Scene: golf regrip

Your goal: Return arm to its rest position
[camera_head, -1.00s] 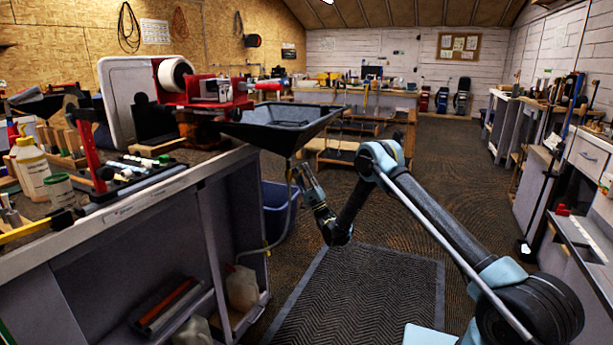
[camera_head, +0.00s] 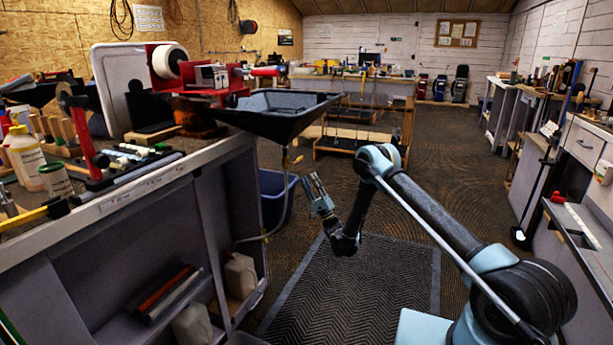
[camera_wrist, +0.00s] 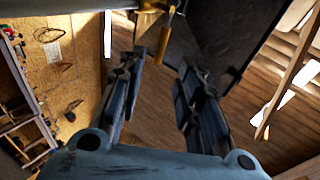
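My arm (camera_head: 425,208) is bent, with its elbow raised and its forearm running down to a low wrist. My gripper (camera_head: 312,177) points upward below the right part of the black tray and stands apart from it. In the wrist view my gripper (camera_wrist: 160,70) has its two dark fingers spread, with nothing between them. The dark tray underside (camera_wrist: 215,40) and a brass-coloured fitting (camera_wrist: 165,38) show beyond the fingertips in that view.
The black tray (camera_head: 280,118) juts out from the workbench (camera_head: 130,200) on the left. A blue bin (camera_head: 275,205) stands under it, beside a hanging hose (camera_head: 285,215). A floor mat (camera_head: 360,285) lies below my arm. Drawers and benches (camera_head: 585,150) line the right; the middle floor is open.

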